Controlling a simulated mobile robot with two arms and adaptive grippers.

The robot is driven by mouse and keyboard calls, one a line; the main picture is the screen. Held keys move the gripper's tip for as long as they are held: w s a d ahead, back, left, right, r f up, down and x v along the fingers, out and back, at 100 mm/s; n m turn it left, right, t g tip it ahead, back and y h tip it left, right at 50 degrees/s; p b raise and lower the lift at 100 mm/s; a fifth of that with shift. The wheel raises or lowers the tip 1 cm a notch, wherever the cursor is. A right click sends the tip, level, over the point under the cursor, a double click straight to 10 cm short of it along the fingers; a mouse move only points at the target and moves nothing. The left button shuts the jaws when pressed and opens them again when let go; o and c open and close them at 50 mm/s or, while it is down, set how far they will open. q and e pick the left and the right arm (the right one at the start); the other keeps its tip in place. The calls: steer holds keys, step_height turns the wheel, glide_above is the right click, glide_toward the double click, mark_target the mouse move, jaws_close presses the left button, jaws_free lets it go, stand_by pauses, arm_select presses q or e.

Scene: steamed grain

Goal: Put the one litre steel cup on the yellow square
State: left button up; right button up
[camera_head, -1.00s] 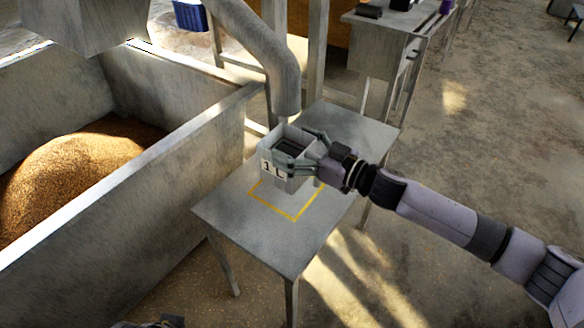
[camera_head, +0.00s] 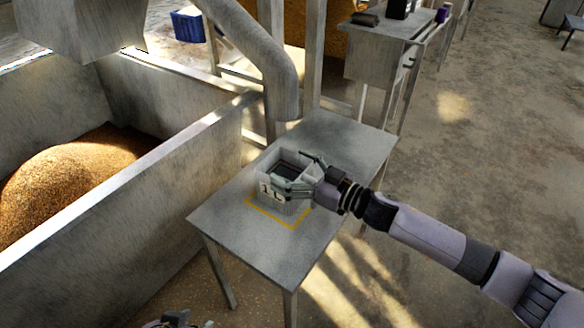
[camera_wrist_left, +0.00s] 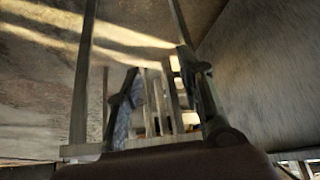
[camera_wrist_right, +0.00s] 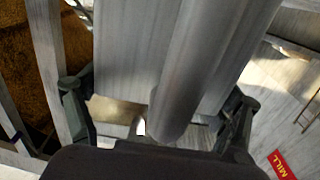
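The one litre steel cup (camera_head: 270,192) is a square grey cup with a "1 L" label, upright in the head view. My right gripper (camera_head: 304,174) is shut on it, a finger along each side. The cup is over the yellow square (camera_head: 262,214) on the small steel table. The square's front edges show; the cup hides its back part. I cannot tell whether the cup's base touches the table. My left gripper is at the bottom edge of the head view; in the left wrist view (camera_wrist_left: 160,95) its fingers are apart and empty.
A grey spout pipe (camera_head: 283,95) hangs just behind the cup. A steel bin (camera_head: 150,185) of grain (camera_head: 70,175) stands left. The steel table (camera_head: 255,245) is clear in front and at the back right.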

mark_target(313, 179)
steer(key=o, duration=0.3)
steer(key=shift+o, duration=0.2)
steer(key=p+v, duration=0.1)
steer(key=v, duration=0.4)
steer(key=shift+s+d+r, duration=0.15)
steer(key=shift+s+d, duration=0.05)
steer(key=shift+d, duration=0.1)
arm_select(q)
steer(key=s+g, duration=0.1)
steer(key=s+a, duration=0.1)
steer(key=s, duration=0.1)
steer(key=s+g, duration=0.1)
steer(key=s, duration=0.1)
steer(key=shift+a+f+g+y+p, duration=0.2)
steer(key=shift+a+g+y+p, duration=0.05)
steer(key=shift+g+y+p, duration=0.1)
arm_select(e)
steer(key=v, duration=0.6)
arm_select(q)
steer(key=shift+w, duration=0.1)
arm_select(e)
steer(key=shift+s+d, duration=0.1)
